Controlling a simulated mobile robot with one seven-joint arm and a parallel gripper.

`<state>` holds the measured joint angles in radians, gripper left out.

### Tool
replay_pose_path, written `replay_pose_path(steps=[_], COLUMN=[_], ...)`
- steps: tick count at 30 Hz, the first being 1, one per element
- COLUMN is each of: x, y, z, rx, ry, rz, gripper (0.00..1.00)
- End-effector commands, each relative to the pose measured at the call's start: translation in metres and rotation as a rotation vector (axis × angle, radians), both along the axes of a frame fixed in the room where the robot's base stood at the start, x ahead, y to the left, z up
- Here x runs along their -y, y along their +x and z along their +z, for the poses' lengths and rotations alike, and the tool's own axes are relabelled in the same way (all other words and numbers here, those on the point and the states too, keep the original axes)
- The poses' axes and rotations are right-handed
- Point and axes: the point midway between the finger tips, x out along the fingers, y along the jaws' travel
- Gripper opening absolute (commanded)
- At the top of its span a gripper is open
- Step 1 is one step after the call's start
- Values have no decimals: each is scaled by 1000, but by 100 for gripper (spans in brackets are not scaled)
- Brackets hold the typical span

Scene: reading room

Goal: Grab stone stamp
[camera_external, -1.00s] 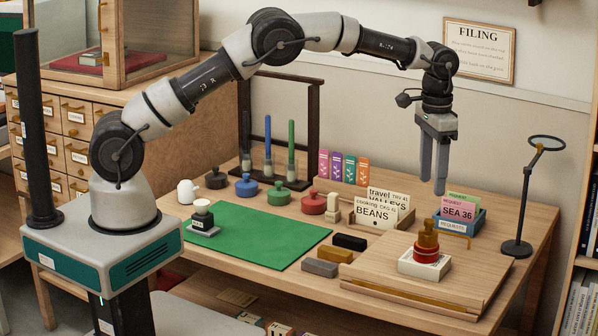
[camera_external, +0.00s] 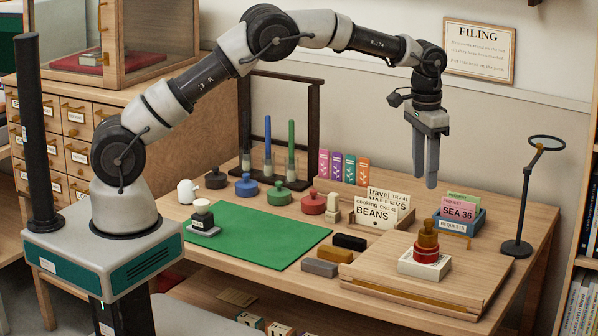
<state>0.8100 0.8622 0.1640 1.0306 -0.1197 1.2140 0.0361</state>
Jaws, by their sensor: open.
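A small pale beige upright piece (camera_external: 333,209), which looks like the stone stamp, stands on the desk just right of the red lidded pot and left of the card holder. My gripper (camera_external: 425,180) is open and empty. It points down, high above the right part of the desk, to the right of and above the pale piece, touching nothing.
A card holder (camera_external: 383,216) stands right of the pale piece. A magnifier stand (camera_external: 518,246) is at far right.

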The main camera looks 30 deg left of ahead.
Motion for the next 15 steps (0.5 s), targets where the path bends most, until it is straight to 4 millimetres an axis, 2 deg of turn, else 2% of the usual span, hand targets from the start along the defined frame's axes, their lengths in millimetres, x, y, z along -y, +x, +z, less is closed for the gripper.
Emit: replay_pose_path(steps=[1, 2, 4, 6, 9, 12, 15], x=[-36, -58, -115, -174, -247, -296, -319], y=[24, 38, 66, 87, 101, 104, 105], z=[-12, -15, -22, -28, -34, -38, -41], rx=[32, 56, 116, 178, 253, 303, 329], ry=[-11, -21, -48, -75, -105, -125, -134], rz=[81, 132, 262, 387, 538, 640, 688], gripper=[41, 41, 41, 41, 41, 41, 41])
